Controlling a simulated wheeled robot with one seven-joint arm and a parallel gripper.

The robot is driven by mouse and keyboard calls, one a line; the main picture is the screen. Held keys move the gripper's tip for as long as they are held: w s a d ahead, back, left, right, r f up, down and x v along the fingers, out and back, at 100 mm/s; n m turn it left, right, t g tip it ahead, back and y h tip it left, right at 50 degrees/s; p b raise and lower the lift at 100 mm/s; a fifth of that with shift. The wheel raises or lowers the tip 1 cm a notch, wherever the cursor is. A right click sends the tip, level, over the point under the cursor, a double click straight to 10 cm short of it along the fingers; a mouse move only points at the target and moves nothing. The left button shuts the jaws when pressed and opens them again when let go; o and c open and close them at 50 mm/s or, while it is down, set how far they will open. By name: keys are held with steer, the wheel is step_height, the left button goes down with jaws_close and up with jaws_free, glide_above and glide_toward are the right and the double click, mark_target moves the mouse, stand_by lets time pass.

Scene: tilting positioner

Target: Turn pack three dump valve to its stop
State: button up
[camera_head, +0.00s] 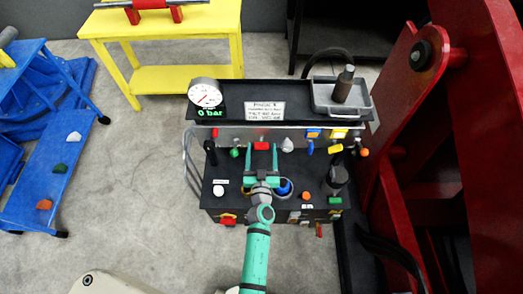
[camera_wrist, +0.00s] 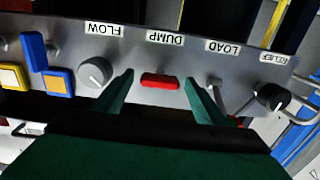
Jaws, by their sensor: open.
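The dump valve's red handle (camera_wrist: 160,81) sits below the DUMP label (camera_wrist: 165,38) on the grey panel. In the wrist view it lies flat across the picture. My gripper (camera_wrist: 158,77) is open, with one green finger on each side of the handle and gaps between. In the head view the red handle (camera_head: 261,146) shows just beyond the tips of my gripper (camera_head: 262,156). The pack's sign (camera_head: 264,110) stands above the panel, its print too small to read surely. Whether the fingertips reach past the handle's depth I cannot tell.
A grey FLOW knob (camera_wrist: 95,73) is left of the handle; the LOAD control (camera_wrist: 215,83) and black RELIEF knob (camera_wrist: 272,97) are right. The gauge (camera_head: 205,95) display reads 0 bar. A tray (camera_head: 325,98) stands on top. A red machine (camera_head: 440,140) borders the right.

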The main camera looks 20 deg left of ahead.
steer(key=c, duration=1.1)
steer(key=shift+o, duration=0.2)
steer(key=shift+n, duration=0.4)
steer(key=n, duration=0.3)
steer(key=shift+n, duration=0.3)
steer(key=n, duration=0.4)
steer(key=shift+n, duration=0.3)
steer(key=n, duration=0.4)
steer(key=shift+n, duration=0.3)
steer(key=shift+a+n, duration=0.1)
steer(key=shift+n, duration=2.1)
